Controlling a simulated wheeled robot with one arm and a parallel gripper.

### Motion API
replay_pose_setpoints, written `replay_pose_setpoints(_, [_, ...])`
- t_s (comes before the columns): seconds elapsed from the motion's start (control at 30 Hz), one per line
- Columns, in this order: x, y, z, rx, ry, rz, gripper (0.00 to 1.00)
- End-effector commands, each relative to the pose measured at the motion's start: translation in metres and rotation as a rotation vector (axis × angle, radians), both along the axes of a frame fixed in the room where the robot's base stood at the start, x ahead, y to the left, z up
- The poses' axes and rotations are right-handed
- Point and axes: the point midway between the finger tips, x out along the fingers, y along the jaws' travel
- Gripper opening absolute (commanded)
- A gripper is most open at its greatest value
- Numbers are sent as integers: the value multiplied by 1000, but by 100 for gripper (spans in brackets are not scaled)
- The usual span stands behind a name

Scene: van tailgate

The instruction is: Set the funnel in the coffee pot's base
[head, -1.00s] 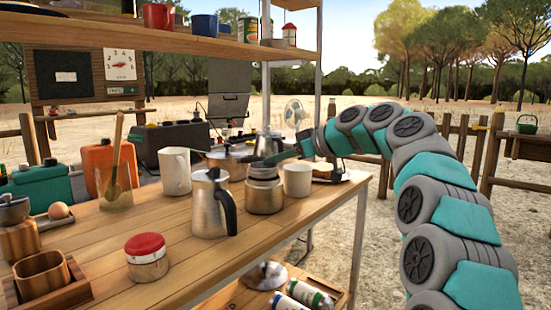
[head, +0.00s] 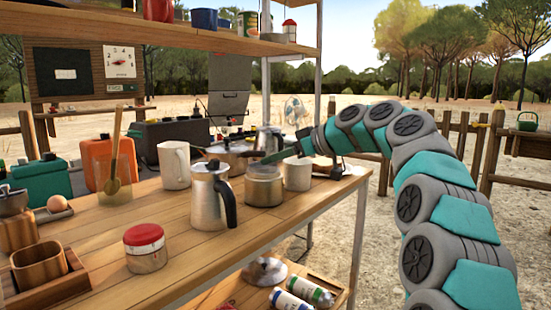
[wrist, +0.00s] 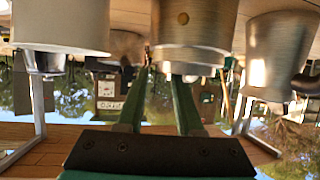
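The coffee pot's metal base (head: 264,192) stands upright on the wooden table in the head view, with a paler ringed part at its top. In the wrist view, which looks upside down, the base (wrist: 195,28) has a brass knob on its side and a thin rim. I cannot tell whether that rim is the funnel's. The pot's handled metal upper part (head: 211,203) stands just left of the base. My gripper (wrist: 158,76) has its two green fingers apart at the base's rim, with no object clearly held between them. In the head view the fingertips are hard to make out.
A white mug (head: 297,174) stands close right of the base and a white pitcher (head: 174,165) behind the metal pot. A red-lidded jar (head: 145,248) and a wooden tray (head: 75,272) are nearer. A shelf (head: 190,36) hangs above. The front middle of the table is clear.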

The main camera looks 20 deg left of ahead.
Motion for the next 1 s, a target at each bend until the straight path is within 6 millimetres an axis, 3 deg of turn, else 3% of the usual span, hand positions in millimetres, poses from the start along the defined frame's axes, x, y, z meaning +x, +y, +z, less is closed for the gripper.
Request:
replay_pose_setpoints(0.43, [-1, -6, 3, 1, -1, -1, 41])
replay_pose_setpoints(0.83, [-14, -59, 27, 2, -4, -2, 41])
replay_pose_setpoints(1.0, [-17, -70, 31, 1, -2, -1, 41])
